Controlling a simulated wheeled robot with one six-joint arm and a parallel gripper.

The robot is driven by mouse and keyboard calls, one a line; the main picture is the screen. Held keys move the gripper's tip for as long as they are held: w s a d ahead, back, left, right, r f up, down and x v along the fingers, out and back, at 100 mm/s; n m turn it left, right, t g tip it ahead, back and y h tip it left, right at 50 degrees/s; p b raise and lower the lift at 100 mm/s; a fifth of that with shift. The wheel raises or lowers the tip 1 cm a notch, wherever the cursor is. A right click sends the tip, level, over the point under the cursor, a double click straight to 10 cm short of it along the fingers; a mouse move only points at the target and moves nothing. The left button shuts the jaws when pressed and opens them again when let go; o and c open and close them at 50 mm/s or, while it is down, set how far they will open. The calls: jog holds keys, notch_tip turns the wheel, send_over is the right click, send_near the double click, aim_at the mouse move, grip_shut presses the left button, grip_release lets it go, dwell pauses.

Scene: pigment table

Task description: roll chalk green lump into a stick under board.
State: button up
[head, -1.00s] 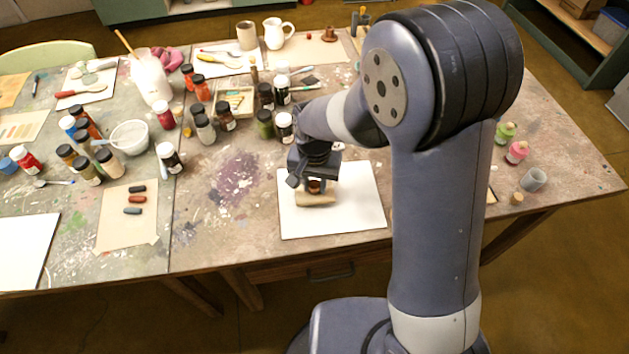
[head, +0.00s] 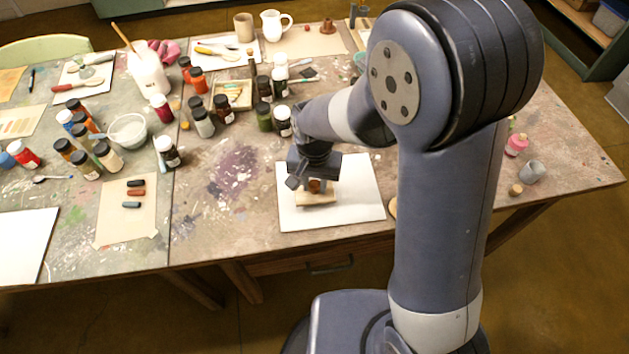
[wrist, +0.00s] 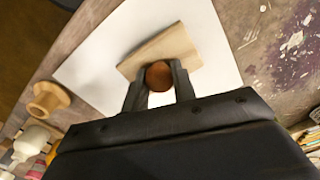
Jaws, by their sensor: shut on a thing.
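My gripper (wrist: 160,82) is shut on the round brown knob (wrist: 158,76) of a small wooden board (wrist: 165,50). The board also shows in the head view (head: 318,199), low over or on a white sheet (head: 350,205) near the table's front edge. I cannot tell whether the board touches the sheet. The chalk green lump is not visible in either view; the board and gripper hide what lies beneath them.
Several paint bottles (head: 264,117) stand behind and left of the sheet. A tan paper (head: 125,220) with dark and reddish sticks lies to the left. A pink bottle (head: 516,145) and a grey cup (head: 532,173) stand at the right.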

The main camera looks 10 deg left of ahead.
jog(key=shift+r+p, duration=2.8)
jog(key=shift+r, duration=1.1)
jog(key=shift+o, duration=0.8)
jog(key=shift+c, duration=0.8)
jog(key=shift+s+f+b, duration=0.1)
jog(key=shift+f+b, duration=2.7)
jog(key=shift+f, duration=0.75)
jog(key=shift+f+b, duration=0.4)
jog(key=shift+f, duration=0.1)
jog(key=shift+s, duration=0.15)
